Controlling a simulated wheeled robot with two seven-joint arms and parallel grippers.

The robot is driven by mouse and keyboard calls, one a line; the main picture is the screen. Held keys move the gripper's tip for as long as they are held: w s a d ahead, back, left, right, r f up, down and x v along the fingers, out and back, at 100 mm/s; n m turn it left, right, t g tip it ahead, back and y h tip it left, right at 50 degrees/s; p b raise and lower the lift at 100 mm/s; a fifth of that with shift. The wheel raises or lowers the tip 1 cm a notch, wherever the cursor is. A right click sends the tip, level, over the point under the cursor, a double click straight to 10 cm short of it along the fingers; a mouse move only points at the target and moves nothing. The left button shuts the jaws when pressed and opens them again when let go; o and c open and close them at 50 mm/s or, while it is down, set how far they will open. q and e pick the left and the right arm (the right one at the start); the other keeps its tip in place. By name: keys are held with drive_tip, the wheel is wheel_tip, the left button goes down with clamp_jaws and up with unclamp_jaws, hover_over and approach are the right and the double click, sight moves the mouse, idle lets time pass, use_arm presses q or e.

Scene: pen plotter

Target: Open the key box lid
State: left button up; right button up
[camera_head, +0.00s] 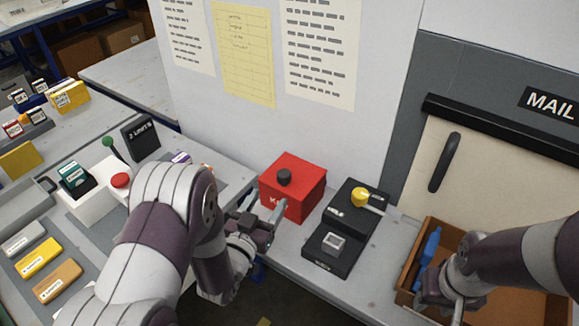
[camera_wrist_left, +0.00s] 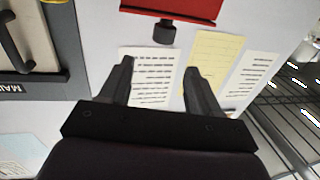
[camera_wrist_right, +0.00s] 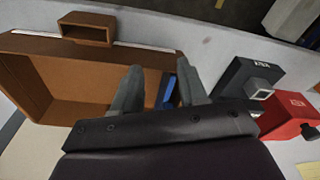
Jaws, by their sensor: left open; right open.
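The red key box (camera_head: 292,187) stands on the bench against the white panel, with a black knob (camera_head: 284,177) on its lid. The lid looks shut. My left gripper (camera_head: 262,220) is open and empty, close to the front left of the box. In the left wrist view the red box (camera_wrist_left: 172,8) is at the top edge, and its black knob (camera_wrist_left: 164,32) lies beyond the fingertips, apart from them. My right gripper (camera_head: 450,300) is over the brown tray. In the right wrist view it is open (camera_wrist_right: 158,88), with a blue object (camera_wrist_right: 168,90) between or behind its fingers.
A black switch unit (camera_head: 345,225) with a yellow knob stands right of the box. The brown tray (camera_head: 428,228) sits further right, below a door marked MAIL. A white box with a red button (camera_head: 121,180) and several coloured blocks are on the left.

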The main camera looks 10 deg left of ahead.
sight(284, 173)
use_arm(q)
drive_tip(key=w, duration=0.6)
drive_tip(key=w+d+p, duration=0.1)
drive_tip(key=w, duration=0.3)
drive_tip(key=shift+f, duration=0.15)
drive_tip(key=shift+w+d, duration=0.2)
drive_tip(key=shift+w, duration=0.5)
